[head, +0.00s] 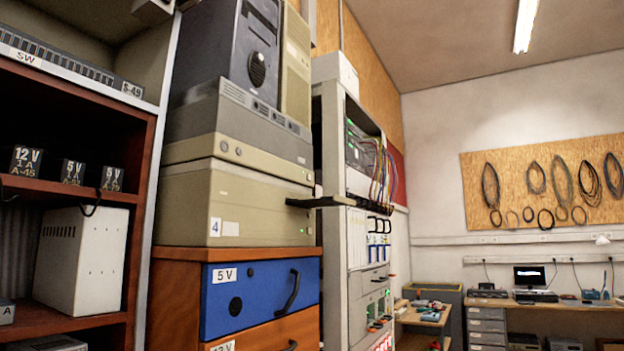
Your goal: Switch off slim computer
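Several computer cases are stacked on a wooden drawer cabinet. At the bottom is a large beige case (255,200) labelled 4, with a small green light near its lower right front corner. On it lies a flatter beige case (265,158) with small round buttons on its front. Above that is a grey case (255,112) with front slots. A dark tower (232,45) and a beige tower (296,70) stand on top. I cannot tell for certain which is the slim computer; the flatter cases fit best. Neither of my grippers is in view.
The cabinet has a blue 5 V drawer (260,295). A dark flat slab (325,201) sticks out beside the stack at the rack (345,250). Shelves with adapters (72,170) stand at left. A workbench (550,303) is at the far right, with floor hidden.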

